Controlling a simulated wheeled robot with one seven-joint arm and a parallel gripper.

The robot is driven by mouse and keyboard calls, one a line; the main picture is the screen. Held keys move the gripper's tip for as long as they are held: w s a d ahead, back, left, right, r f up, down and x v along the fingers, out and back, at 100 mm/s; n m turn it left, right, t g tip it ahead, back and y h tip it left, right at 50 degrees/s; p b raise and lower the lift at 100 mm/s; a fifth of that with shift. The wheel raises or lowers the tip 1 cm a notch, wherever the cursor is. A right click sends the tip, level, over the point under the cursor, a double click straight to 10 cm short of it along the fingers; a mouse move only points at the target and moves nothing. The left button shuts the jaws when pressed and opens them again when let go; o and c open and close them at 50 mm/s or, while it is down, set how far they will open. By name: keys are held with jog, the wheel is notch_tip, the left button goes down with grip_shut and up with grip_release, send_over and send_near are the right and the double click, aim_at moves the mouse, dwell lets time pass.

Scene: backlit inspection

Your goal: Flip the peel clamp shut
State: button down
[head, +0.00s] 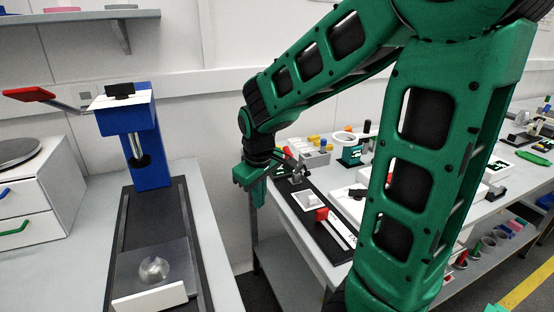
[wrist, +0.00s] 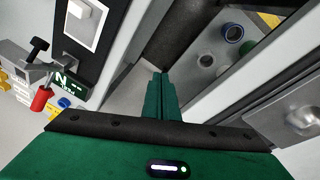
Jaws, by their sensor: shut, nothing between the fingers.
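A metal clamp with a red handle (wrist: 42,99) and a black knob shows at the left of the wrist view. It is likely the peel clamp. In the head view it is small and partly behind my wrist, at the far end of a black base plate (head: 330,243). I cannot tell clearly whether its lever is up or down. My gripper (head: 258,198) points down beside the bench's left edge, left of the clamp and apart from it. Its green fingers (wrist: 162,100) are together and empty.
A white frame (head: 306,200) and a red-ended slider (head: 321,214) sit on the black plate. A blue press (head: 130,130) with a red lever stands on the left bench. A gap separates the benches. Several small blocks lie behind the clamp.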

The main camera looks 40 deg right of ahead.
jog(key=w+d+f+n+g+h, duration=0.35)
jog(key=w+d+n+h, duration=0.2)
jog(key=w+d, duration=0.4)
jog(key=w+d+r+n+t+h, duration=0.1)
jog(key=w+r+n+h, duration=0.3)
jog(key=w+r+h, duration=0.1)
notch_tip(320, 180, up, 2)
jog(key=shift+w+r+h, duration=0.2)
jog(key=shift+w+h, duration=0.15)
jog(key=shift+w, duration=0.4)
jog(key=x, duration=1)
jog(key=shift+w, duration=0.1)
